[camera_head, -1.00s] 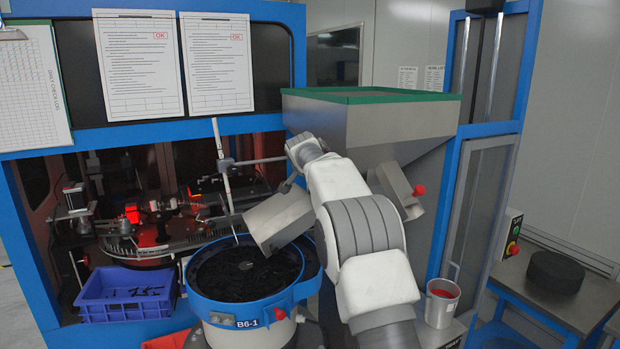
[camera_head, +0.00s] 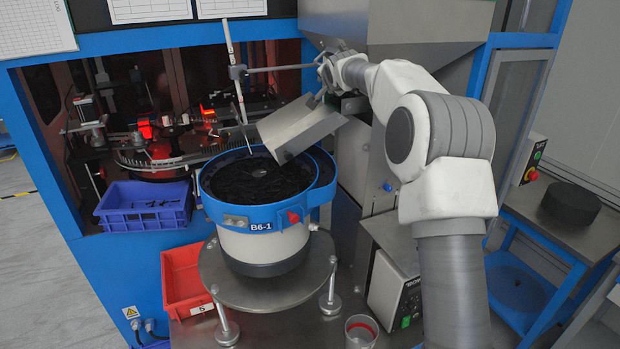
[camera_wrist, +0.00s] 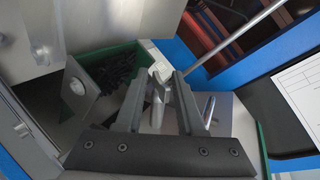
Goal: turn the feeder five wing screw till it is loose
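My gripper (camera_head: 326,74) is at the end of the rod, above the steel chute, in the head view. In the wrist view its two dark fingers (camera_wrist: 165,82) stand apart. A small pale grey piece (camera_wrist: 160,72), perhaps the wing screw on a clamp, shows at the fingertips; I cannot tell whether they touch it. A thin rod (camera_wrist: 230,38) runs from there to the upper right. The steel chute (camera_head: 300,130) slopes down to the round blue feeder bowl (camera_head: 240,213), labelled B6-1 and filled with black parts. The wing screw cannot be made out in the head view.
The steel hopper (camera_head: 425,38) stands close behind my gripper. A vertical white post (camera_head: 233,50) with a clamp is left of it. A blue crate (camera_head: 143,220), a red bin (camera_head: 185,268) marked 5 and a metal cup (camera_head: 361,330) are lower down.

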